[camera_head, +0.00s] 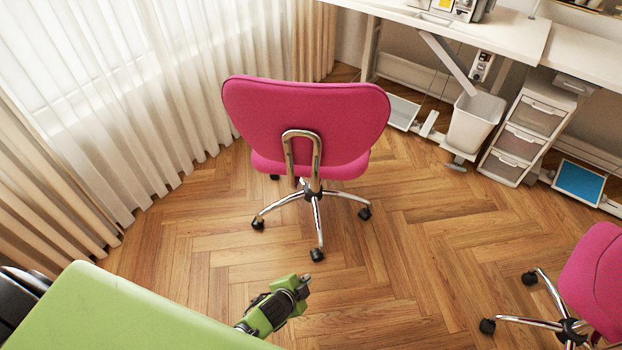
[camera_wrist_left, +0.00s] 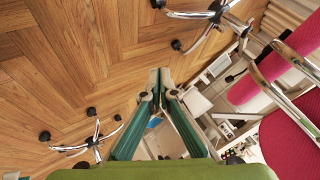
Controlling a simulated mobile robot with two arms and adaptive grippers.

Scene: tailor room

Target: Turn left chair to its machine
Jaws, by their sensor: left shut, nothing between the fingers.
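The left chair (camera_head: 305,125) is pink with a chrome back bracket and a chrome star base on casters. It stands upright in mid-view with the back of its backrest toward me. Its machine (camera_head: 462,8), partly cut off, is on the white table (camera_head: 510,30) at the upper right. My left gripper (camera_head: 304,284) is low over the floor, nearer me than the chair and apart from it. Its green fingers (camera_wrist_left: 160,85) are shut and empty in the left wrist view, where pink chair parts (camera_wrist_left: 292,145) fill the right side. My right gripper is not in view.
A second pink chair (camera_head: 595,280) is at the lower right. A white bin (camera_head: 474,122) and a drawer unit (camera_head: 527,135) stand under the tables. Curtains (camera_head: 130,100) line the left. Wood floor (camera_head: 410,240) is clear between the chairs.

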